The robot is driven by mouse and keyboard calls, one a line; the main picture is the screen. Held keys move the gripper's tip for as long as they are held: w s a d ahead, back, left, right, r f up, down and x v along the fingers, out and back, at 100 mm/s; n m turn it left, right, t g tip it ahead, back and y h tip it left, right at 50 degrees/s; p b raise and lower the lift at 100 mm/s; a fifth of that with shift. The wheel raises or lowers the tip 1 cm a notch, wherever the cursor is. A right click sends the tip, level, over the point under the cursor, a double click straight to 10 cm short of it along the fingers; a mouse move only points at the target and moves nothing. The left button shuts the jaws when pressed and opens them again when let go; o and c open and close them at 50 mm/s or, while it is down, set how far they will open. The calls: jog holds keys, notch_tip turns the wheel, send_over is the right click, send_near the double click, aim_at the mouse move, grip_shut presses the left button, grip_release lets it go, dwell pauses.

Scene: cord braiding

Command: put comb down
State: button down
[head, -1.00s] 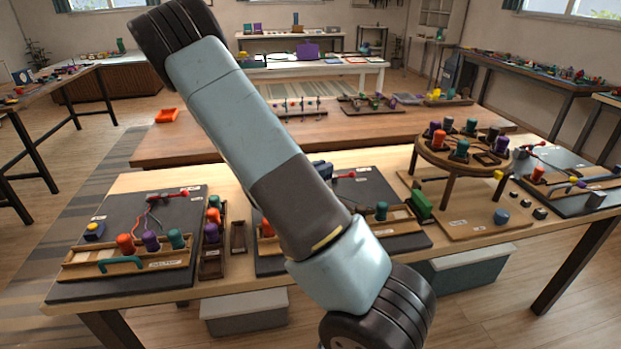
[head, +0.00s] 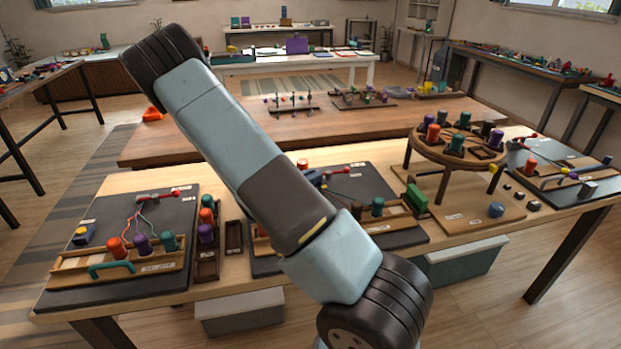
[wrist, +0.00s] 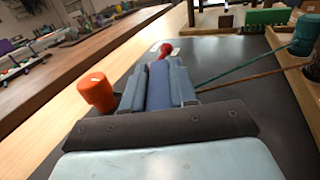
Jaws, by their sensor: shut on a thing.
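My gripper (wrist: 158,68) is shut on a dark blue bar, the comb (wrist: 160,88), which shows between its two blue-grey fingers. They are over the dark middle mat (wrist: 225,70). In the head view my arm hides most of the gripper; a bit of blue (head: 314,177) shows beside the arm over that mat. I cannot tell whether the comb touches the mat.
An orange spool (wrist: 97,92) stands left of my fingers, close by. A green block (head: 417,198) is right of the mat. A round stand with several spools (head: 455,146) rises further right. The left mat (head: 100,215) holds another cord set-up. Bare dark mat shows right of my fingers.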

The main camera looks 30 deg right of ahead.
jog(key=c, duration=0.9)
grip_release()
